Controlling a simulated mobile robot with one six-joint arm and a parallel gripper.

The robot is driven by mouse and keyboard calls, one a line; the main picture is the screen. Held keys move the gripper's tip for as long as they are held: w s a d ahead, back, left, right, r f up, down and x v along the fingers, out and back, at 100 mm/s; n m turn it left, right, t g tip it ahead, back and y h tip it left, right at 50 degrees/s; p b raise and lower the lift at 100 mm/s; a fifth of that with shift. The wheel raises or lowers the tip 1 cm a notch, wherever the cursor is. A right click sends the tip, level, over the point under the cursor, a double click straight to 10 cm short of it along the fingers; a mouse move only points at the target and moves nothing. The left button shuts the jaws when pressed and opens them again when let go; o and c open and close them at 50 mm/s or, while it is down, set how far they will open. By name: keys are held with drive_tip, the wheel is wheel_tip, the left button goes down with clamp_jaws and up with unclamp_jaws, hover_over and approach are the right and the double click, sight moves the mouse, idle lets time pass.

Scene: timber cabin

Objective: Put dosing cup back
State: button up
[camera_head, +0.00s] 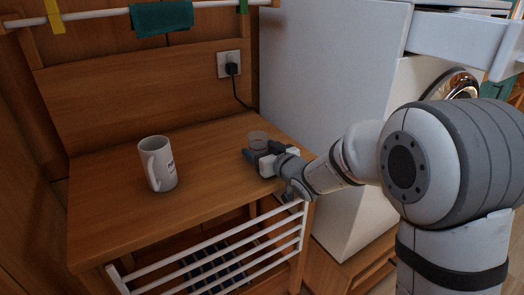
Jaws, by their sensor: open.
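The dosing cup (257,138) appears as a small translucent grey cup near the back right of the wooden tabletop. My gripper (252,155) is open and low over the table, at the near side of the cup. Its fingers hide the cup's lower part, and I cannot tell whether they touch it or whether the cup stands on the wood. The white washing machine (330,90) stands to the right, with its detergent drawer (465,38) pulled out at the top.
A white mug (158,165) stands upright on the tabletop (110,215) at the left. A white rail rack (220,255) fronts the table. A socket with a black plug (231,68) is on the back wall. A rail above carries a green cloth (162,19).

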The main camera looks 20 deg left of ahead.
drive_tip(key=shift+r, duration=0.25)
drive_tip(key=p+v, duration=0.2)
drive_tip(key=v, duration=1)
drive_tip(key=s+d+f+m+g+h, duration=0.1)
drive_tip(key=d+f+m+h, duration=0.15)
drive_tip(key=d+h, duration=0.55)
drive_tip(key=s+d+f+m+g+h, duration=0.1)
drive_tip(key=s+d+f+m+h, duration=0.2)
drive_tip(key=d, duration=0.9)
drive_tip(key=s+d+m+g, duration=0.2)
drive_tip(key=s+d+g, duration=0.1)
drive_tip(key=s, duration=0.5)
drive_tip(key=s+d+f+m+g+h, duration=0.1)
drive_tip(key=s+d+g, duration=0.3)
drive_tip(key=s, duration=0.4)
drive_tip(key=shift+m, duration=0.65)
drive_tip(key=shift+c, duration=0.3)
